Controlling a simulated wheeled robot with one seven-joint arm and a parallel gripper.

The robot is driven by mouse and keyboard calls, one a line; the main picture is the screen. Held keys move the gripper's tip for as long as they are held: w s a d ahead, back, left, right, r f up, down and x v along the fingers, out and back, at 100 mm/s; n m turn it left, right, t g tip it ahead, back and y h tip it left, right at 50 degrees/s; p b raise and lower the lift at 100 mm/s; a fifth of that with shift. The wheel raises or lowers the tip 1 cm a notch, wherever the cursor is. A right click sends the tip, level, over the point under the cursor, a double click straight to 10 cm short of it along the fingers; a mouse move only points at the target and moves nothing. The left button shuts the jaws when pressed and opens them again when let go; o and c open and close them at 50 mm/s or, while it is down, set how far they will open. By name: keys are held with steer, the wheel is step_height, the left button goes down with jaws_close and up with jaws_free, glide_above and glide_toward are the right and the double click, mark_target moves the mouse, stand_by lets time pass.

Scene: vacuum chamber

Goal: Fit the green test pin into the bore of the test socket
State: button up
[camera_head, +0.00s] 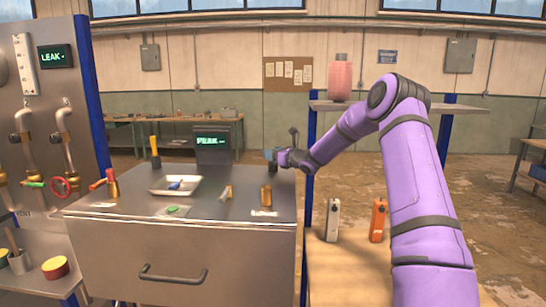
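My gripper (272,155) is at the back right of the steel cabinet's top (215,208), with my purple arm reaching in from the right. It is small and dark here, so its finger opening and any held thing cannot be made out. A small green piece (175,209) lies near the front edge of the top on a pale patch; it may be the green test pin. An upright brass cylinder (266,196) stands at the front right above a small label; it may be the test socket, but its bore cannot be made out. My gripper is behind it, apart from both.
A display (213,142) stands at the back. Valves and pipes are at left.

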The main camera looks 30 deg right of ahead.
jaws_close()
steer(key=shift+r, duration=0.1)
step_height(320, 180, up, 10)
steer(key=shift+f, duration=0.1)
stand_by(0.4)
